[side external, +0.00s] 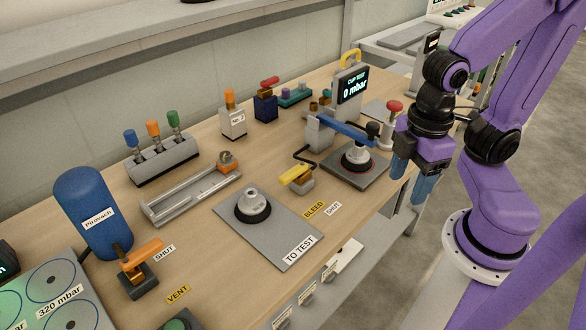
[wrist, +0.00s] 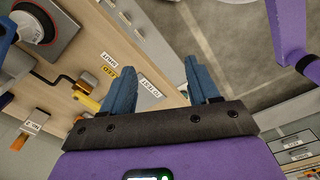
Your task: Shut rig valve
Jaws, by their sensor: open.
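Part of the yellow lever (wrist: 87,103) shows at left in the wrist view, partly hidden by my gripper. My gripper (side external: 411,186) hangs fingers down by the bench's right edge, right of the valve and apart from it. Its blue fingers (wrist: 163,88) are open and empty.
The cup test rig (side external: 347,95) has a blue arm over a suction cup (side external: 356,156), between valve and gripper. A TO TEST plate (side external: 285,240) with a cup lies in front. A second, orange-levered valve (side external: 140,262) stands beside a blue tank (side external: 90,190).

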